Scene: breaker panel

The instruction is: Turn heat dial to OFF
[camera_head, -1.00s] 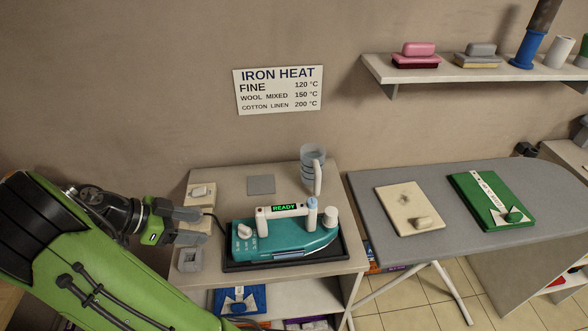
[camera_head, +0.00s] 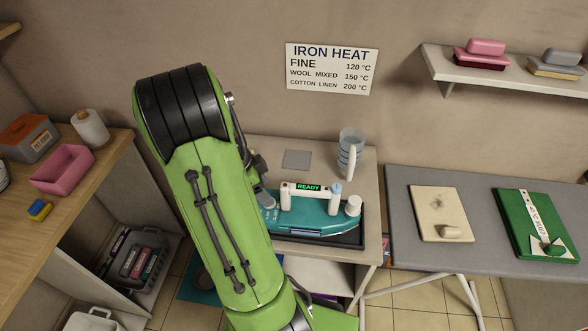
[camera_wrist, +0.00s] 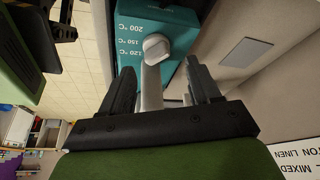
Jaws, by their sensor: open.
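The teal iron (camera_head: 312,216) rests on a dark tray on the small table, with a green READY display (camera_head: 309,187) on its white handle. In the wrist view its white heat dial (camera_wrist: 156,46) sits on the teal body (camera_wrist: 178,22), beside printed marks of 200, 150 and 120 °C. My gripper (camera_wrist: 160,68) is open, its two dark fingers apart, with the dial just beyond the tips and between them. A pale grey strip lies between the fingers; I cannot tell what it is. In the head view my arm hides the dial and most of the gripper.
A clear cup (camera_head: 350,150) stands behind the iron, near a grey square plate (camera_head: 296,159). The ironing board (camera_head: 475,190) at right holds a beige cloth (camera_head: 438,212) and a green folded item (camera_head: 535,222). A wooden shelf (camera_head: 75,215) stands at left. An IRON HEAT sign (camera_head: 332,68) hangs above.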

